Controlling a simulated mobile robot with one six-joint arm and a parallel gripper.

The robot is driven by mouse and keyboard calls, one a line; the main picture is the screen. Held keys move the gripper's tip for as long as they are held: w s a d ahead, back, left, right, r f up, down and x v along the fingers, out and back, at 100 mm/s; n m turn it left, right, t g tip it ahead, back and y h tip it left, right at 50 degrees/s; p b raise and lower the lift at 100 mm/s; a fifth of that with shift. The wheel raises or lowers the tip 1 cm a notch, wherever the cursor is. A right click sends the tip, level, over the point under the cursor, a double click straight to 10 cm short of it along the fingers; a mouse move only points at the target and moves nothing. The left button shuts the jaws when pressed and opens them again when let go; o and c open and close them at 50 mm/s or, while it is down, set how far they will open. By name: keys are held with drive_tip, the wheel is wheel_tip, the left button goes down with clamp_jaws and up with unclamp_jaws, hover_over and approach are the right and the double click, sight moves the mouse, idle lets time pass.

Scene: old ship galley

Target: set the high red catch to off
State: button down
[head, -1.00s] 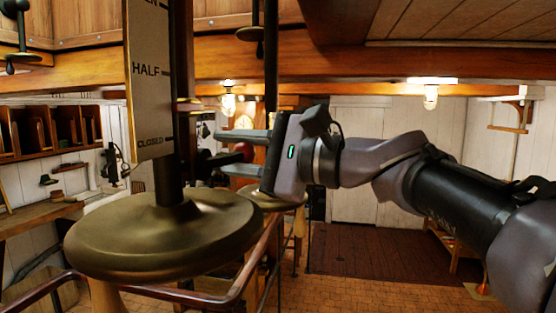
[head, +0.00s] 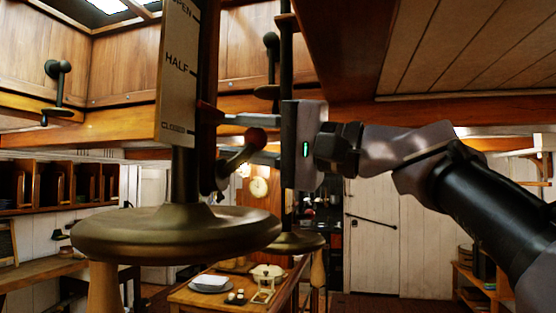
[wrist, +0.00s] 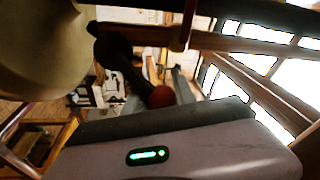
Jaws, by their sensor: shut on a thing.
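A dark lever (head: 232,163) with a red ball knob (head: 256,137) sits beside a dark upright post. I take it for the red catch, though no "off" mark shows. It slants up to the right from its pivot. My gripper (head: 240,137) has its two grey fingers above and below the knob and is shut on it. In the wrist view the red knob (wrist: 160,97) sits at the end of the dark lever (wrist: 125,60), close to a grey finger.
A broad brass disc (head: 175,233) surrounds the post just below the lever. Another post with a brass base (head: 298,242) stands behind the gripper. A wooden beam (head: 395,45) hangs overhead. A table with dishes (head: 205,294) lies below.

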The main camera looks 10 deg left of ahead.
drive_tip(key=shift+s+r+n+b, duration=0.35)
drive_tip(key=shift+s+n+b, duration=0.15)
drive_tip(key=shift+n, duration=0.6)
drive_tip(key=c, duration=1)
unclamp_jaws()
drive_tip(key=shift+s, duration=0.15)
drive_tip(key=b+v, duration=0.1)
drive_tip(key=v, duration=0.7)
drive_tip(key=b+v, duration=0.2)
drive_tip(key=v, duration=0.7)
drive_tip(key=shift+w+d+f+b, duration=0.15)
drive_tip(key=shift+w+f+b, duration=0.05)
drive_tip(key=shift+b, duration=0.1)
